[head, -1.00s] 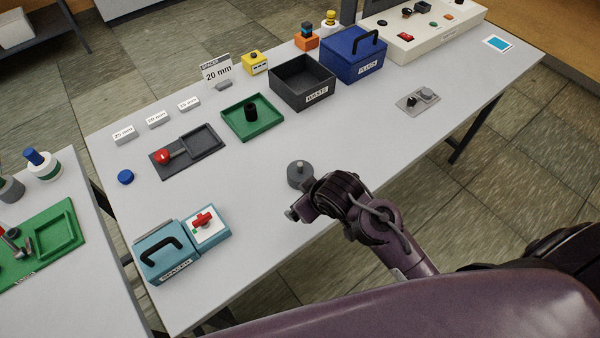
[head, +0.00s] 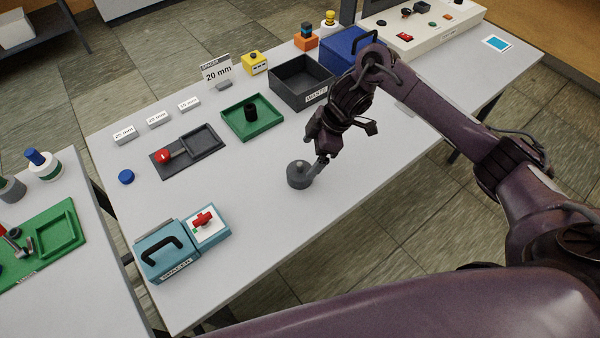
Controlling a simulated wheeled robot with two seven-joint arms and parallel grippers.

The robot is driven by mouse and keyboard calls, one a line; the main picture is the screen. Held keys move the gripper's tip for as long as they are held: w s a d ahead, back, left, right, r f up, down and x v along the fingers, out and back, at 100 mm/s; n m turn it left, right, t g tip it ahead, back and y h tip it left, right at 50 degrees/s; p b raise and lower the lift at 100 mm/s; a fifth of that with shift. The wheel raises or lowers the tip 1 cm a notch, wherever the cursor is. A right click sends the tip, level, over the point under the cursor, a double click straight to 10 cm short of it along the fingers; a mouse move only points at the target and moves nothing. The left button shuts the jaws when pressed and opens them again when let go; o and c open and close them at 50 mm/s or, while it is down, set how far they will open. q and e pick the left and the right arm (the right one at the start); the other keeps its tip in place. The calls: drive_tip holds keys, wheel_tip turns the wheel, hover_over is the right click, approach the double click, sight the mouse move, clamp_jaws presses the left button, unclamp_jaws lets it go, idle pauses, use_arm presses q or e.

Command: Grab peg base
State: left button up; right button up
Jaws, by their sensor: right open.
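The peg base, which I take to be the round grey piece with a small knob on top (head: 299,175), stands upright near the front edge of the table. My right gripper (head: 342,150) is just right of it and above the table, pointing down, with its fingers apart and nothing between them. One fingertip overlaps the right side of the grey piece in the picture; I cannot tell whether it touches. My left gripper is not in view.
A green tray (head: 236,132) with a black cylinder, a dark waste bin (head: 288,95) and a blue box (head: 345,60) stand behind. A teal spacer box (head: 165,255) is at the front left. The table (head: 255,205) is clear between that box and the grey piece.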

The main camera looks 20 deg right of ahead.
sight(301, 170)
drive_tip(key=p+x, duration=0.2)
drive_tip(key=x, duration=0.4)
drive_tip(key=shift+a+f, duration=0.25)
drive_tip(key=shift+w+a+f, duration=0.1)
drive_tip(key=shift+w+f, duration=0.05)
drive_tip(key=shift+f, duration=0.2)
drive_tip(key=shift+c, duration=0.4)
drive_tip(key=shift+r, duration=0.1)
drive_tip(key=c, duration=1.2)
